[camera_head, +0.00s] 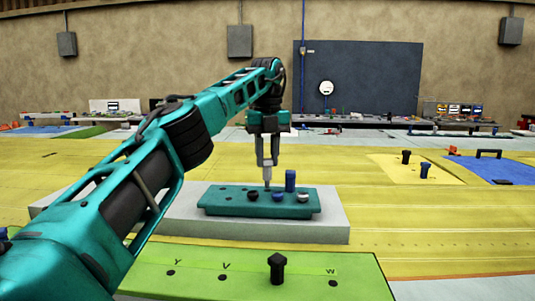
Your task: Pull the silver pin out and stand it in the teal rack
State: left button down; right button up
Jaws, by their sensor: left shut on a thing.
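The teal rack (225,208) sits on a pale grey block near the middle of the view. My left gripper (267,162) points straight down above the rack's back edge. It is shut on the silver pin (267,174), which hangs upright with its thin lower end at the rack's top. I cannot tell whether that end is in a hole. The fingers hide the pin's upper part. A tall blue pin (290,180) stands in the rack just right of the silver pin. My right gripper is out of view.
Low black, blue and silver-topped pieces (303,197) sit along the rack's front. A green board (200,259) with lettered holes and a black pin (277,267) lies nearer. The yellow surface (430,225) at right is mostly clear. Dark pegs (406,157) stand farther back.

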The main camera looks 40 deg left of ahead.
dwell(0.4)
pick_arm(q)
jog(key=shift+f+b, duration=1.1)
jog(key=shift+f, duration=0.35)
jog(key=c, duration=0.8)
grip_release()
